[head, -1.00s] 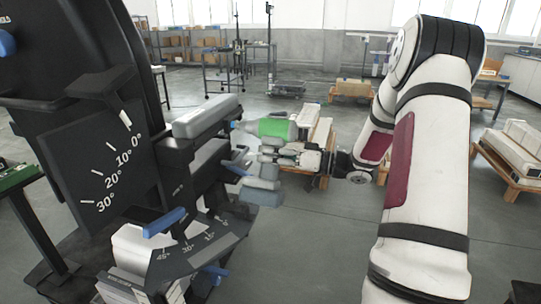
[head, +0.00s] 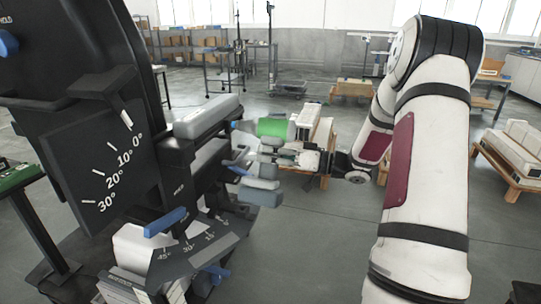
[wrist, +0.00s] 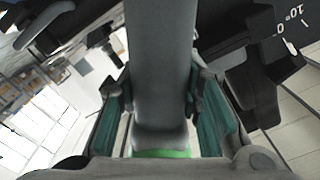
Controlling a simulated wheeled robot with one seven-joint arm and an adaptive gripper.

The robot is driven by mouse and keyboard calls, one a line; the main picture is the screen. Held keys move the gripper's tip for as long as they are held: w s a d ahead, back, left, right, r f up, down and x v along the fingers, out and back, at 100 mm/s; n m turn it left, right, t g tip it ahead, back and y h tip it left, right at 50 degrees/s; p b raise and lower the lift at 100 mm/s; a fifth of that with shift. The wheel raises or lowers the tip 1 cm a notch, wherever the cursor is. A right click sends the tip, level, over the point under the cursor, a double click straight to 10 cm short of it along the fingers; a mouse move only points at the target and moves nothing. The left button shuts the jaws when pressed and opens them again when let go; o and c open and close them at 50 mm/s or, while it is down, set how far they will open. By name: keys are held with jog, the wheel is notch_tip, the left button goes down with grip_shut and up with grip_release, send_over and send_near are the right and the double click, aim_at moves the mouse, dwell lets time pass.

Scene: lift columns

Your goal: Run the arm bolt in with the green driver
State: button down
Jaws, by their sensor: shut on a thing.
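The green driver shows in the head view as a green body (head: 274,127) with a grey nose on its left, at the dark machine. My gripper (head: 277,156) reaches in from the right just below the green body. In the wrist view, my gripper's teal-padded fingers (wrist: 165,112) stand on both sides of the driver's thick grey handle (wrist: 160,80), shut on it. A strip of green shows at the handle's lower end. The driver's nose is close to the machine's grey arm (head: 206,117); I cannot tell whether they touch. I cannot make out the arm bolt.
The dark machine (head: 85,155) with angle scales fills the left side. A blue lever (head: 165,221) juts out low in front of it. Wooden pallets with pale boxes (head: 517,150) stand on the right. The grey floor (head: 325,240) between is open.

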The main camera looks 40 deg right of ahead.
jog(key=shift+w+a+r, duration=0.1)
jog(key=shift+w+a, duration=0.15)
jog(key=shift+w, duration=0.05)
dwell(0.5)
jog(key=shift+p, duration=0.75)
dwell(0.8)
jog(key=shift+p+x, duration=0.8)
jog(key=shift+p, duration=1.05)
dwell(2.9)
jog(key=shift+s+d, duration=0.1)
jog(key=shift+s, duration=0.05)
